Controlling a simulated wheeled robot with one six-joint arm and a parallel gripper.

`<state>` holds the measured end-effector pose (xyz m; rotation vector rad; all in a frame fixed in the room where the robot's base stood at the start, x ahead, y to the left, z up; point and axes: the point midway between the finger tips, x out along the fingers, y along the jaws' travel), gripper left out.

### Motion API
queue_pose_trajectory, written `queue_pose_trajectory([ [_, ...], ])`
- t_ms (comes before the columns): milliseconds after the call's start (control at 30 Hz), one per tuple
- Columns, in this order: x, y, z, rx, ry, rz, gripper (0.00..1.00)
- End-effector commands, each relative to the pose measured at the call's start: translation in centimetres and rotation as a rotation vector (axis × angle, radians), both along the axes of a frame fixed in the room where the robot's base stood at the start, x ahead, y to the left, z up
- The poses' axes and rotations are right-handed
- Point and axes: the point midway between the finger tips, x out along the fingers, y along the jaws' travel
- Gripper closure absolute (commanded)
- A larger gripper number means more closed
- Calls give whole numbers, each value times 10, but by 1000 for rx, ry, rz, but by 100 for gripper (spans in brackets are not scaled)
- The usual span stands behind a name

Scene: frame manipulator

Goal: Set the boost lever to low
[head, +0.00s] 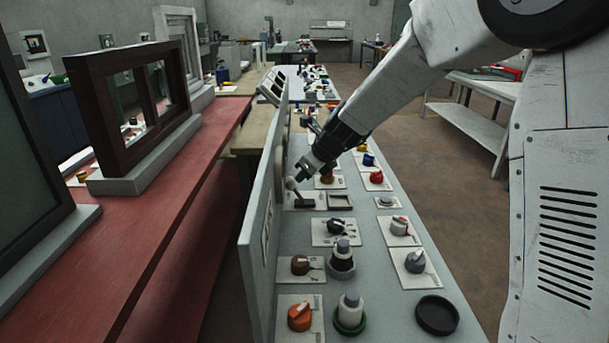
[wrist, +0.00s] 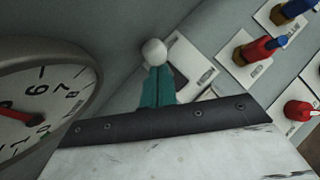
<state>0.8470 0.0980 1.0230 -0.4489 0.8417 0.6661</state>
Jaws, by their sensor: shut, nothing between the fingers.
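A lever with a pale ball knob (head: 290,183) stands on a light plate (head: 320,206) on the grey panel. My gripper (head: 302,172) reaches down from the upper right, with its tips right at the knob. In the wrist view my teal fingers (wrist: 157,85) are together, and the pale ball (wrist: 154,51) shows just beyond their tips. Whether they touch it I cannot tell. The lever's shaft is mostly hidden by the fingers in the wrist view. The plate's lettering is too small to read, so I cannot tell which lever is the boost lever.
A round gauge with a red needle (wrist: 22,115) is close on the left in the wrist view. An upright grey board (head: 262,215) borders the panel's left side. Red and blue knobs (wrist: 262,49) sit to the right. Black and orange knobs (head: 300,316) sit nearer.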

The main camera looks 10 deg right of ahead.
Motion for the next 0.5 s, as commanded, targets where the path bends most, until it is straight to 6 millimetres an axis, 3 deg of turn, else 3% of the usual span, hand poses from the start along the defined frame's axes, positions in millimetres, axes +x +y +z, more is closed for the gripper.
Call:
queue_pose_trajectory([
  [500,0,0,14,0,0,0,100],
])
